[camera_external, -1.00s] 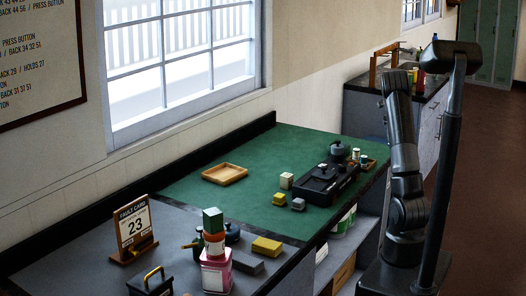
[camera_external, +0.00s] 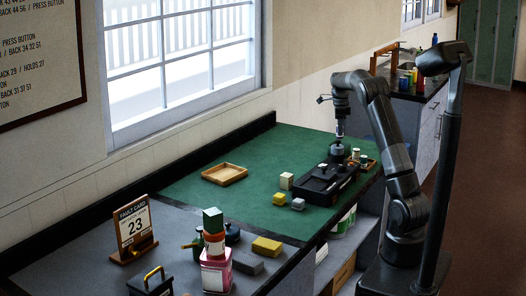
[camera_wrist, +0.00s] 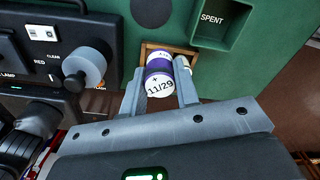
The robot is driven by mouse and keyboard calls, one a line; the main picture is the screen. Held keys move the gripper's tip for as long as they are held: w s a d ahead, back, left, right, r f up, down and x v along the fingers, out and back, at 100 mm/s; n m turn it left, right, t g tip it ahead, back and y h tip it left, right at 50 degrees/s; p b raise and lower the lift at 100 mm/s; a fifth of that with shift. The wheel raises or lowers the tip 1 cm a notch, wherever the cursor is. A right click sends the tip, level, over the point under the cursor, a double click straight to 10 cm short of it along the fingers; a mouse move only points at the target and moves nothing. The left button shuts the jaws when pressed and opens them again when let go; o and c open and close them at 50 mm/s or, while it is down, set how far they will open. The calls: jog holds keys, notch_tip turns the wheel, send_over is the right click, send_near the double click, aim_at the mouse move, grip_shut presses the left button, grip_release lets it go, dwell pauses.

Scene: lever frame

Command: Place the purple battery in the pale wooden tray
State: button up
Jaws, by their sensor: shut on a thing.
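My gripper (camera_wrist: 160,84) is shut on a purple battery (camera_wrist: 158,66), whose white end reads "+ 11/29" and faces the wrist camera. In the external view my gripper (camera_external: 339,128) is low over the far right of the green bench, by the black device; the battery is too small to make out surely there. The pale wooden tray (camera_external: 225,180) lies flat and looks empty on the green bench, well to the left of my gripper. It does not show in the wrist view.
A small wooden box (camera_wrist: 148,47) with more battery-like cylinders lies just behind the held battery. A green recess marked SPENT (camera_wrist: 222,22) is beside it. The black device (camera_external: 322,184) with its knob (camera_wrist: 86,66) stands close left.

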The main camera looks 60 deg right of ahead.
jog(key=w+a+n, duration=0.5)
jog(key=w+a, duration=0.8)
jog(key=w, duration=0.2)
jog(key=n, duration=0.5)
send_over(224, 174)
jog(key=s, duration=0.4)
jog(key=f, duration=0.7)
jog(key=shift+a, duration=0.25)
jog(key=shift+a+f, duration=0.2)
jog(key=shift+f, duration=1.95)
jog(key=o, duration=1.1)
jog(key=shift+f, duration=0.15)
jog(key=shift+c, duration=0.2)
